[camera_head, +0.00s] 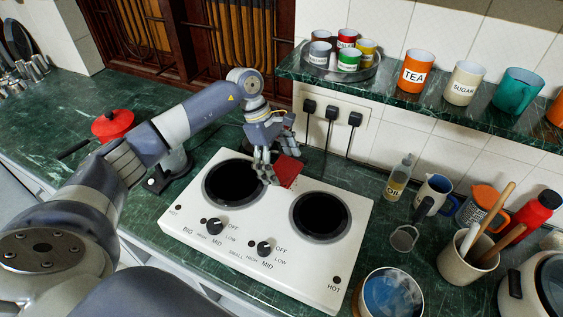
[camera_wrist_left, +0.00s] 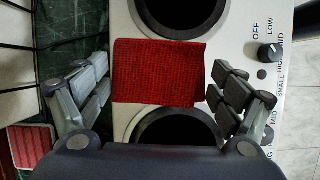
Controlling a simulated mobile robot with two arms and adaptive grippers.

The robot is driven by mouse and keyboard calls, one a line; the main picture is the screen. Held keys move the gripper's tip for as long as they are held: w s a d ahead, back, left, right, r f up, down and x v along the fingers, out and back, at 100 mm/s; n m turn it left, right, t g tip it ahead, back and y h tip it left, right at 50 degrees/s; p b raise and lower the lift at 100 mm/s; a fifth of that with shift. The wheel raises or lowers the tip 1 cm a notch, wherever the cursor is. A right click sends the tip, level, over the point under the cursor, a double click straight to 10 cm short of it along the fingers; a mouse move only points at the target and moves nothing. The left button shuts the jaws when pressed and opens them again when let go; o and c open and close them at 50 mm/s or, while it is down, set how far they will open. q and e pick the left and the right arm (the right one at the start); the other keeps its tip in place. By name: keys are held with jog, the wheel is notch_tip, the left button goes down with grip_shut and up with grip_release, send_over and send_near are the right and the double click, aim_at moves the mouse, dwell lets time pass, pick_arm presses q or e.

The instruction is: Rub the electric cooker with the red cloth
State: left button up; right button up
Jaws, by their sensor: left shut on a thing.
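The white electric cooker (camera_head: 269,210) stands on the green counter, with two dark round plates and two black knobs on its front. The red cloth (camera_head: 287,171) is at the cooker's back edge, between the two plates. My left gripper (camera_head: 266,165) is over the cooker by the left plate, shut on the red cloth. In the left wrist view, the cloth (camera_wrist_left: 160,72) spans between the fingers of my left gripper (camera_wrist_left: 159,80), above the cooker (camera_wrist_left: 232,60). I cannot tell whether the cloth touches the cooker's surface. My right gripper is not in view.
A red lidded pot (camera_head: 113,125) is at the left. A utensil holder (camera_head: 467,262), a blue-filled pot (camera_head: 391,294) and several bottles and mugs crowd the right. Black plugs with cords (camera_head: 332,112) are on the wall behind, below a shelf (camera_head: 400,92) with canisters.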

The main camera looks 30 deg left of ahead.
pick_arm(q)
jog(key=b, duration=0.2)
send_over(286, 192)
jog(key=a, duration=0.2)
jog(key=f, duration=0.5)
jog(key=shift+d, duration=0.2)
jog(key=shift+f, duration=0.3)
jog(key=shift+f, duration=0.2)
jog(key=shift+f+b, duration=0.25)
jog(key=shift+b, duration=0.15)
jog(key=shift+f+b, duration=0.65)
